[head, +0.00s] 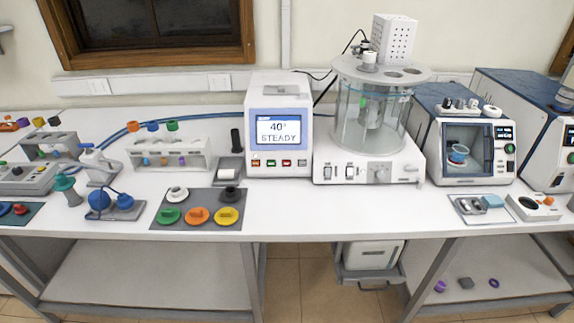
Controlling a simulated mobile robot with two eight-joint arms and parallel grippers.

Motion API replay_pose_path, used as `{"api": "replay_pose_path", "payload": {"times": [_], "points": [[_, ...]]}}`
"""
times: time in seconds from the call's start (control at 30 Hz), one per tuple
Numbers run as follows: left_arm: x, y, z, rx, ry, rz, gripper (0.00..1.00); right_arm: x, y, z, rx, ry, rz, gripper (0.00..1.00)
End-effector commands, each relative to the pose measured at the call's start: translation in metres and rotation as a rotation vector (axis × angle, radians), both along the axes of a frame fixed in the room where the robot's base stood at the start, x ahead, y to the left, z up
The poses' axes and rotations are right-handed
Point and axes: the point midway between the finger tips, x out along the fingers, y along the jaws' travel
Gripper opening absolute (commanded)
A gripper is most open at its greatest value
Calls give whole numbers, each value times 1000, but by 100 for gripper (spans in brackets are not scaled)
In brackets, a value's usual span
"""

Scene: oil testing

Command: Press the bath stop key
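The white bath controller (279,110) stands upright at the middle of the bench. Its blue-framed screen (278,130) reads 40° and STEADY. Neither of my grippers shows in the head view.
A grey mat (168,221) with coloured stoppers lies at the front, left of the controller. A black-handled item on a grey stand (229,172) stands close to the controller's left side. Blue-and-white machines (470,180) stand at the right. The bench in front of the controller is clear.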

Motion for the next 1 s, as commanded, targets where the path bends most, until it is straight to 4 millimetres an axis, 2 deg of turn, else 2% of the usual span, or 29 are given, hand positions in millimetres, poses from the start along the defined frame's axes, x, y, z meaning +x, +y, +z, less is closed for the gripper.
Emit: {"api": "replay_pose_path", "payload": {"times": [0.03,0.13,0.17,1.0], "points": [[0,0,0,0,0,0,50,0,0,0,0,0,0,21],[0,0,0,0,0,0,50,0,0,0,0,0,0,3],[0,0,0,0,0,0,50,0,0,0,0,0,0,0],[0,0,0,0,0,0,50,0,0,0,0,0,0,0]]}}
